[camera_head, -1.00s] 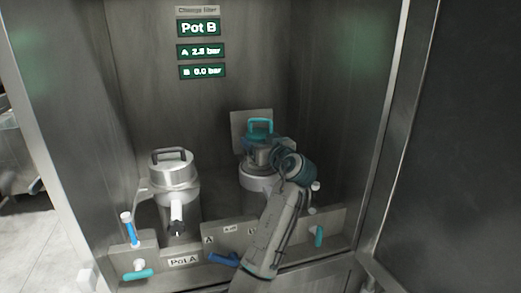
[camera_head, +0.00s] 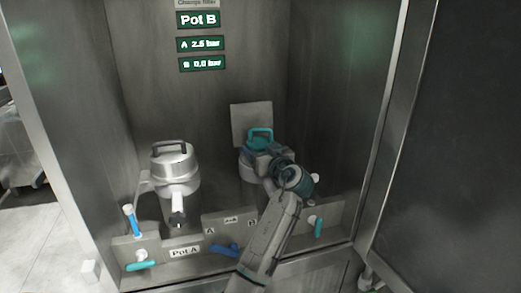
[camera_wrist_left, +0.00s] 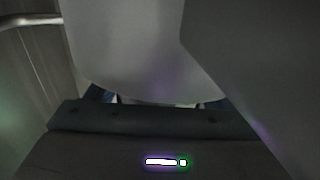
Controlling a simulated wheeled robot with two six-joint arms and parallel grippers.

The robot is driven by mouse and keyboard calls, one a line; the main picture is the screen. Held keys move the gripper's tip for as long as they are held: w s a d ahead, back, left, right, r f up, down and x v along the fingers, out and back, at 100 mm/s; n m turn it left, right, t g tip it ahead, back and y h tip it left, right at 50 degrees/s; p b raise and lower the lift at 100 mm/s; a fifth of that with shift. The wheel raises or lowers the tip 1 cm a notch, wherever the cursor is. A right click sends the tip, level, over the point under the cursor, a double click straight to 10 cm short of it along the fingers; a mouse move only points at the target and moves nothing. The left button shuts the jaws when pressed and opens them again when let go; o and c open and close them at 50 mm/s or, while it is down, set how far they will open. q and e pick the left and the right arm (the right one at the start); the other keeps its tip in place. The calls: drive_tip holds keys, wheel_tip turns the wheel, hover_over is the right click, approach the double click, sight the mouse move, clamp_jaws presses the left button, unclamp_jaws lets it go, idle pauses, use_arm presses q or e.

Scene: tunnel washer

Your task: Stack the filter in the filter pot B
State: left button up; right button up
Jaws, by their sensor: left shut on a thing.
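The filter (camera_head: 258,143), with a teal top and a teal loop handle, is at the mouth of pot B (camera_head: 247,171), the right-hand pot. It looks upright, with its lower part hidden inside the pot or behind my arm. My left gripper (camera_head: 266,158) is shut on the filter at its front side; its fingertips are largely hidden. In the left wrist view a large pale rounded surface, too close to identify, fills the middle above the dark gripper body. My right gripper is not in view.
Pot A (camera_head: 175,175) stands closed at the left with a black-handled lid. A low panel (camera_head: 187,249) with blue and teal valve handles runs along the front. A grey square plate (camera_head: 250,121) stands behind pot B. The cabinet walls enclose both sides. The sign (camera_head: 198,20) reads Pot B.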

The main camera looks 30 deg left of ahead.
use_arm(q)
drive_tip(key=shift+f+b, duration=0.3)
drive_tip(key=shift+b, duration=0.1)
drive_tip(key=o, duration=1.5)
drive_tip(key=shift+o, duration=0.2)
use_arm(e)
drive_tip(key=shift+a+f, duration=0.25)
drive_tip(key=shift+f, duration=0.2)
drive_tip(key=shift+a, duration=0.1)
use_arm(q)
drive_tip(key=shift+r+p, duration=0.4)
drive_tip(key=shift+p, duration=0.15)
drive_tip(key=shift+r+p, duration=0.35)
drive_tip(key=shift+p, duration=0.15)
drive_tip(key=b+v, duration=0.5)
drive_tip(key=v, duration=0.7)
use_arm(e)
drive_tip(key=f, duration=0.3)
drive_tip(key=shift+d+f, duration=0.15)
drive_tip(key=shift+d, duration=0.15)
